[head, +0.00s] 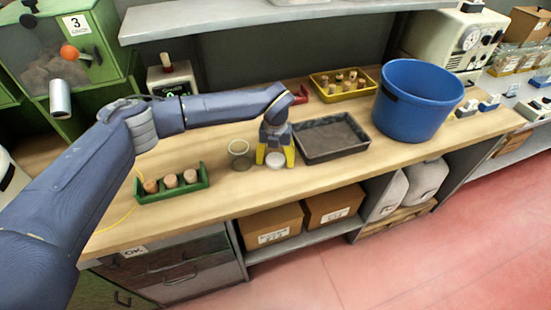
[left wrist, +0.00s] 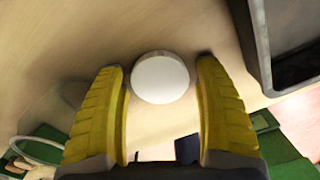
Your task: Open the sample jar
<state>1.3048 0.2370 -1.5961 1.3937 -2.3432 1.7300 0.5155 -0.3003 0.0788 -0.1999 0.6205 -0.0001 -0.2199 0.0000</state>
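The clear glass jar (head: 240,161) stands on the wooden bench with its mouth uncovered. Its rim shows at the lower left of the left wrist view (left wrist: 38,150). A round white lid (head: 275,160) is right of the jar, apart from it, and appears to lie flat on the bench. My left gripper (head: 275,157) points down over the lid. In the left wrist view the lid (left wrist: 160,78) sits between the yellow fingertips, with a gap on each side, so the gripper is open. My right gripper is not in view.
A dark grey tray (head: 302,157) is close on the gripper's right. A green rack (head: 203,185) with corks stands at left front. A blue bucket (head: 412,105) and a yellow tray (head: 317,84) of corks are farther right and back. A shelf (head: 240,25) overhangs the back.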

